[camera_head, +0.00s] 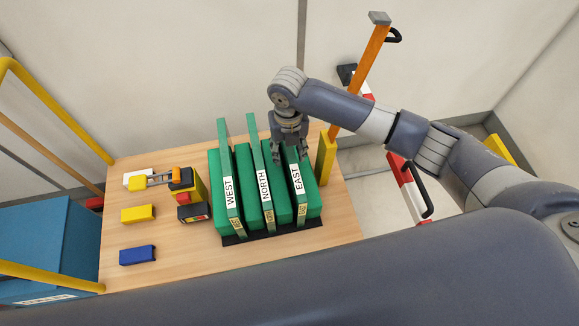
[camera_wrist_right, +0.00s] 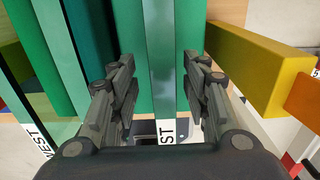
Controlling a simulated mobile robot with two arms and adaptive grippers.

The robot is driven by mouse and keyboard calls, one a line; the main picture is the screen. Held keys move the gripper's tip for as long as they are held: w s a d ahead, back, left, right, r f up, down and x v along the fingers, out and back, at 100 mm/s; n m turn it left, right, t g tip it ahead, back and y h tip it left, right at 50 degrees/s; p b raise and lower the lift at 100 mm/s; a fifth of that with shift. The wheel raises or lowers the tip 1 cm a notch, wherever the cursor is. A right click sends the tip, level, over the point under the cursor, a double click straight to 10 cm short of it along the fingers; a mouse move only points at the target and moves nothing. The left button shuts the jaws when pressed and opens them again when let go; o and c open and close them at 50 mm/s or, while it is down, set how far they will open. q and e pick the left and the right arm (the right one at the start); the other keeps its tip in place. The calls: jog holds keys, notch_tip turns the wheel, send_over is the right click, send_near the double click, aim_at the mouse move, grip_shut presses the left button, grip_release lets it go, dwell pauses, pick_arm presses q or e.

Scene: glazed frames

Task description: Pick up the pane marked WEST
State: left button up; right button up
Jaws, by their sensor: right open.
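The pane marked WEST (camera_head: 228,190) stands upright on edge at the left of a green padded rack (camera_head: 314,201). The pane marked NORTH (camera_head: 264,185) stands in the middle and the pane marked EAST (camera_head: 297,178) at the right. My right gripper (camera_head: 290,152) points down over the EAST pane. In the right wrist view my open right gripper (camera_wrist_right: 159,72) has one finger on each side of the EAST pane (camera_wrist_right: 163,60), whose label is partly hidden. The WEST label (camera_wrist_right: 40,141) shows there at the far left, outside the fingers. My left gripper is out of view.
The rack stands on a wooden table (camera_head: 185,263). A yellow post (camera_head: 325,160) rises close to its right side. Left of the rack lie a yellow block (camera_head: 138,214), a blue block (camera_head: 137,255) and a red-and-yellow device (camera_head: 186,187). A blue cabinet (camera_head: 50,245) stands at the left.

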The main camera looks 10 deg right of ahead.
notch_tip(320, 180, down, 5)
jog(key=shift+d+r, duration=0.15)
jog(key=shift+r, duration=0.05)
jog(key=shift+f, duration=0.3)
jog(key=shift+c, duration=0.5)
grip_shut()
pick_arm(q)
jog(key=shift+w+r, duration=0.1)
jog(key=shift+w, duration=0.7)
pick_arm(e)
jog(key=shift+w+r, duration=0.15)
